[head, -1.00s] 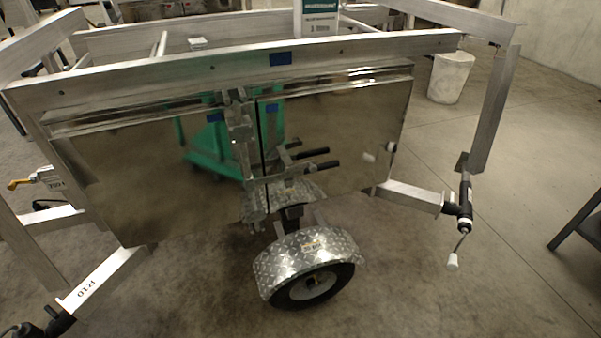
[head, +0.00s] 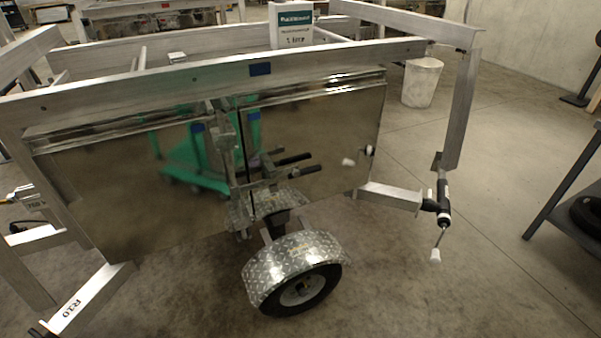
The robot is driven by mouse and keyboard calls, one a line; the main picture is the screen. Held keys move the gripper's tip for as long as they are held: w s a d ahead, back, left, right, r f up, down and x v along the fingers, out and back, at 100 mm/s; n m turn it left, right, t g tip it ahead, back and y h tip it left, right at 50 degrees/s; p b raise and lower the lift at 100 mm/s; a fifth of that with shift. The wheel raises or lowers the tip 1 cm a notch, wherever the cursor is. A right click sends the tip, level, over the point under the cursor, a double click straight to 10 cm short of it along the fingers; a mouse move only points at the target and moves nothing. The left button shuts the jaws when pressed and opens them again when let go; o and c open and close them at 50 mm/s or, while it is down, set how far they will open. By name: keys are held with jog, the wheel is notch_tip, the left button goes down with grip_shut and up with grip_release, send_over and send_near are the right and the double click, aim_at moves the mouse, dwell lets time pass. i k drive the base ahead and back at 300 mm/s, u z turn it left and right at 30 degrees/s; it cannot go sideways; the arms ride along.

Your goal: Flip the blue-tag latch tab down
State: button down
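Two fainter blue patches on the panels look like reflections. I cannot make out which small part is the latch tab or how it is turned. My gripper is not in view.
A diamond-plate fender and wheel (head: 300,270) stand in front. A jack with a crank (head: 437,210) juts out at right. A white bin (head: 420,82) stands behind, and a dark table (head: 575,225) at the right edge. The floor between is clear.

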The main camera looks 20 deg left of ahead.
aim_at(295, 173)
jog(key=k, duration=1.15)
jog(key=u, duration=0.65)
jog(key=i, duration=2.2)
jog(key=z, duration=0.4)
